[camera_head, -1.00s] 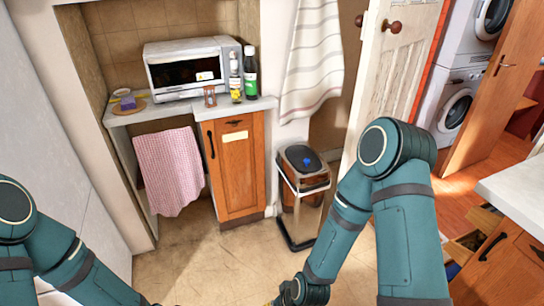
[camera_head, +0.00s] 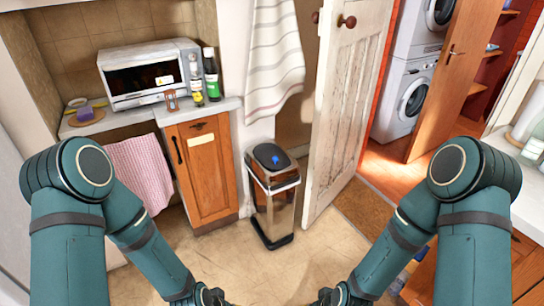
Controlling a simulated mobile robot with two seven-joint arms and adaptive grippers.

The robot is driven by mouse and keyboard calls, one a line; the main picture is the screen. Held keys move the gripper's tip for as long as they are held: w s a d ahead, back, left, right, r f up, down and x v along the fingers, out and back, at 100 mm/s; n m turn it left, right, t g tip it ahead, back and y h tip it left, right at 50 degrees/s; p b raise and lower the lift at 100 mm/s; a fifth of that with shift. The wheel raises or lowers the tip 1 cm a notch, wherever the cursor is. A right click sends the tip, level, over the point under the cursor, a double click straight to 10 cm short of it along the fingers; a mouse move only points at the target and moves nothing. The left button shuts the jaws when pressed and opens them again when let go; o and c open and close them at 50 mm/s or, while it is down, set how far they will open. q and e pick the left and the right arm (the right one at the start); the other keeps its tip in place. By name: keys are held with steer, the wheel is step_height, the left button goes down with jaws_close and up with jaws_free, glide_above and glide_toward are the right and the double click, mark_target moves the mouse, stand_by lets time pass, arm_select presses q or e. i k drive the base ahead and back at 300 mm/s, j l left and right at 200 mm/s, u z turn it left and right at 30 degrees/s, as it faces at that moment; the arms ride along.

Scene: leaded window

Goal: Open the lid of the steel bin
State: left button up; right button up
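The steel bin (camera_head: 272,205) stands on the floor in the middle of the head view, between the wooden cabinet and the white door. Its black lid (camera_head: 271,156) with a blue mark lies flat and looks closed. My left arm comes in from the left and my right arm from the right, both reaching down to the bottom edge. Only the upper parts of my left gripper (camera_head: 212,297) and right gripper (camera_head: 328,297) show there, in front of the bin and apart from it. Their fingers are cut off by the frame.
A wooden cabinet (camera_head: 203,177) stands left of the bin, with a microwave (camera_head: 150,75) and bottles on the counter above. A striped towel (camera_head: 272,60) hangs behind the bin. The open white door (camera_head: 345,110) is close on its right. The floor (camera_head: 265,268) before the bin is clear.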

mark_target(270, 155)
steer(key=i+l+u, duration=0.1)
steer(key=i+l, duration=0.25)
steer(key=i, duration=0.3)
steer(key=i+l+u, duration=0.15)
steer(key=i+l, duration=0.25)
steer(key=i, duration=0.3)
steer(key=i+l+u, duration=0.1)
steer(key=i+l, duration=0.35)
steer(key=i, duration=0.15)
